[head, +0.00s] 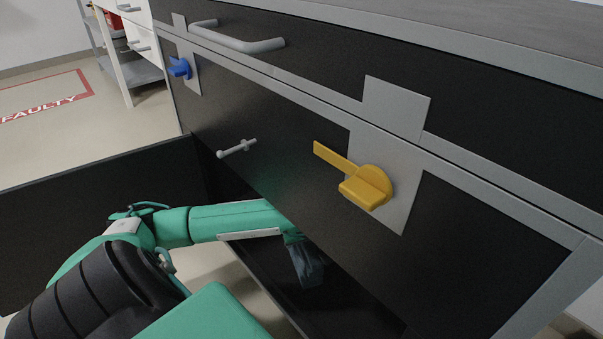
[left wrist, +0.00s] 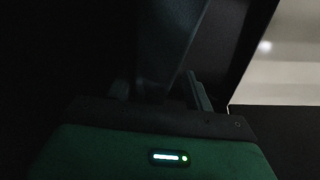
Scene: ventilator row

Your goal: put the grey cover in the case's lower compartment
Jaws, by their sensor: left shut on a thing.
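The case (head: 270,130) is a black cabinet with grey edging. Its lower compartment (head: 350,310) is open at the bottom, dark inside. My left arm comes in from the left and reaches under the front panel into this opening. A dark blue-grey piece, which looks like the grey cover (head: 307,266), hangs at the arm's end inside the opening. In the left wrist view, my left gripper (left wrist: 160,88) is shut on the cover (left wrist: 168,45), a dark shape between its two fingers. The picture is too dark to tell whether the cover touches the compartment floor. My right gripper is out of view.
A yellow latch (head: 368,186), a blue latch (head: 179,67) and a small grey handle (head: 237,148) stick out from the front panel. A long grey handle (head: 235,38) is above. A black open door or panel (head: 90,195) stands at the left.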

